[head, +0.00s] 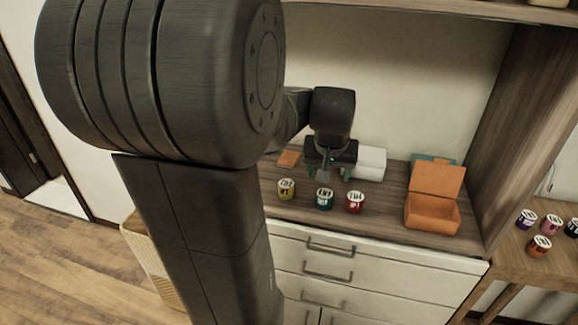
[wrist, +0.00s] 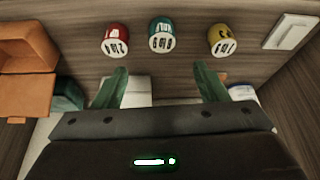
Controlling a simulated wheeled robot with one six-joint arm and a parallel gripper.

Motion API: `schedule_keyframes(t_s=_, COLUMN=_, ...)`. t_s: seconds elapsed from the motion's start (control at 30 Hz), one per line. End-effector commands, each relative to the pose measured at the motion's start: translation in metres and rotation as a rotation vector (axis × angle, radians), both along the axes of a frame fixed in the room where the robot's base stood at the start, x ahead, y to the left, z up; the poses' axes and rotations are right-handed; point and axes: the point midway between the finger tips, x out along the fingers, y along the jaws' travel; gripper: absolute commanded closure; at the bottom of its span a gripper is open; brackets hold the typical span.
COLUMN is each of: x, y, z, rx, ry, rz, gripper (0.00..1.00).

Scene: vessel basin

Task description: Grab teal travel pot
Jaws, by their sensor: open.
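The teal pot (head: 324,200) stands upright on the wooden top of the cabinet, in the middle of a row of three small pots. It also shows in the wrist view (wrist: 161,36), at the top centre. A yellow pot (head: 286,189) is on its left and a red pot (head: 354,203) close on its right in the head view; these sides swap in the wrist view. My gripper (head: 328,172) is open and empty, behind and above the pots. In the wrist view the teal pot lies beyond the gap between the green fingers (wrist: 161,82), apart from both.
An orange open box (head: 432,213) stands to the right on the cabinet top (head: 388,205), with a teal item behind it. A white box (head: 370,163) is at the back wall. Several more pots stand on the table at far right. Free wood lies between the red pot and orange box.

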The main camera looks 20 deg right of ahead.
Motion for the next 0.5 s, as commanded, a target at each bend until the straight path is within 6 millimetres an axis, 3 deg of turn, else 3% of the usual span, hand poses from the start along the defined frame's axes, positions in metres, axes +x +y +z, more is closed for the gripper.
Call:
schedule_keyframes(t_s=0.13, x=0.006, y=-0.006, z=-0.012, rx=0.0, ry=-0.001, rz=-0.005, gripper=0.33)
schedule_keyframes(t_s=0.5, x=0.027, y=-0.015, z=-0.069, rx=0.001, ry=0.001, rz=-0.003, gripper=0.33)
